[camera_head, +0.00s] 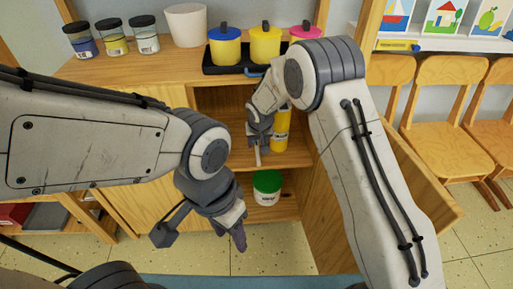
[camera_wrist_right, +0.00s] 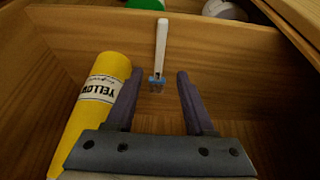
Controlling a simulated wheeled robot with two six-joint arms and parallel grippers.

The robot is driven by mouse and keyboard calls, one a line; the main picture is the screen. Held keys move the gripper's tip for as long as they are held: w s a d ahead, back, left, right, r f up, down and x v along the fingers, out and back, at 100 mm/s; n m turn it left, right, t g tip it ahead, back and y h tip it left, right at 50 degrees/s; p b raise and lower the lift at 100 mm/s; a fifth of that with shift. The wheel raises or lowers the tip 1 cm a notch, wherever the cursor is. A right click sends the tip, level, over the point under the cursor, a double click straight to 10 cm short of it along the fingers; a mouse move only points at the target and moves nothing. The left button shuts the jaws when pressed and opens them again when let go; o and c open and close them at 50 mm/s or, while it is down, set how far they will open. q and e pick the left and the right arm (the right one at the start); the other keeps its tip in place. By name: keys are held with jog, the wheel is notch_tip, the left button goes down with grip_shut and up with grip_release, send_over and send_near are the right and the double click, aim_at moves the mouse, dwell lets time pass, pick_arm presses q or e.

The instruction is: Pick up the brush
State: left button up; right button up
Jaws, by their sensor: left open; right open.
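The brush (camera_wrist_right: 161,46) has a white handle and a blue head. In the right wrist view it lies on the wooden shelf (camera_wrist_right: 235,60), its head between my right gripper's fingertips (camera_wrist_right: 158,80) and its handle pointing away from the gripper. The jaws are open, with a gap on both sides of the head. In the head view my right gripper (camera_head: 260,137) is inside the open cabinet, and the pale handle (camera_head: 258,156) shows just below it. My left gripper (camera_head: 232,222) is open and empty, in front of the cabinet and lower down.
A yellow bottle (camera_wrist_right: 95,95) stands close beside the right gripper; it also shows in the head view (camera_head: 281,130). A green-lidded white pot (camera_head: 267,188) is on the lower shelf. The open cabinet door (camera_head: 405,180) is at right. Jars and a tray of pots stand on top.

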aim_at(258, 151)
jog(key=b+x, duration=0.1)
jog(key=x, duration=0.5)
jog(key=shift+w+f+b, duration=0.25)
jog(key=shift+f+b, duration=0.05)
jog(key=shift+b, duration=0.1)
jog(key=shift+c, duration=0.3)
grip_shut()
